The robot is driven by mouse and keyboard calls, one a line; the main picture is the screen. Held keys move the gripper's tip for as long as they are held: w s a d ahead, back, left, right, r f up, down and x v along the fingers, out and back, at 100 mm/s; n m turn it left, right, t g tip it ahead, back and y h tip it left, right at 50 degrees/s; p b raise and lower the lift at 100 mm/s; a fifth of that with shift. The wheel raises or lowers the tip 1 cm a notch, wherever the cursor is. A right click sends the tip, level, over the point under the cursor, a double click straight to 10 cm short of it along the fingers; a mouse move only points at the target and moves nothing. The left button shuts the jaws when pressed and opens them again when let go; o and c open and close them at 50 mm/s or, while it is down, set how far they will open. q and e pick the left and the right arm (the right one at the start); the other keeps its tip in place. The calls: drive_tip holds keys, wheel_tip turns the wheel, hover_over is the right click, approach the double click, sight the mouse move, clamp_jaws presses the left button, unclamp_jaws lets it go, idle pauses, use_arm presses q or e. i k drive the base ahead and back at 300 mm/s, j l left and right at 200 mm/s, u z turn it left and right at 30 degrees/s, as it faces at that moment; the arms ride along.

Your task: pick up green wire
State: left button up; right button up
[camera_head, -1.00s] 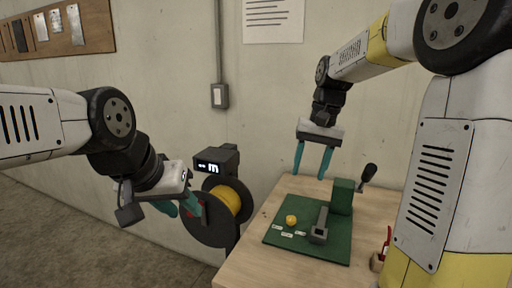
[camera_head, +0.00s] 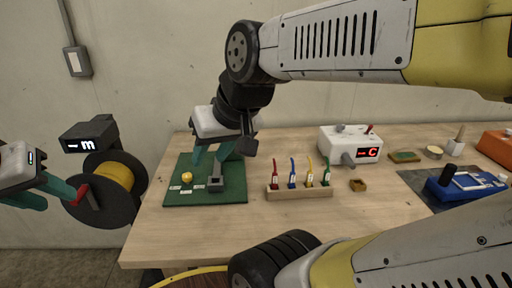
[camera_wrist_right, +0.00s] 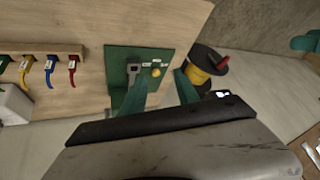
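The green wire (camera_head: 326,172) stands upright at the right end of a small wooden rack (camera_head: 300,193), beside yellow, blue and red wires. In the right wrist view the green wire (camera_wrist_right: 5,63) is at the far left edge, partly cut off. My right gripper (camera_head: 211,157) is open and empty above the green board, left of the rack. Its two teal fingers (camera_wrist_right: 160,88) are spread in the right wrist view. My left gripper (camera_head: 52,193) is open at the far left, beside the spool, and appears empty.
The green board (camera_head: 232,191) carries a grey clamp (camera_head: 215,184) and a yellow knob (camera_head: 187,177). A cable spool (camera_head: 118,180) stands left of the table. A white box with a red display (camera_head: 345,146) and a blue device (camera_head: 462,190) are to the right. Table in front of the rack is clear.

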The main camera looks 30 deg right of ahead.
sight(325, 178)
drive_tip(key=k+z, duration=0.1)
drive_tip(key=z, duration=1.65)
drive_tip(key=i+l+u, duration=0.1)
drive_tip(key=u, duration=0.2)
drive_tip(key=i+l+u, duration=0.1)
drive_tip(key=l+u, duration=0.25)
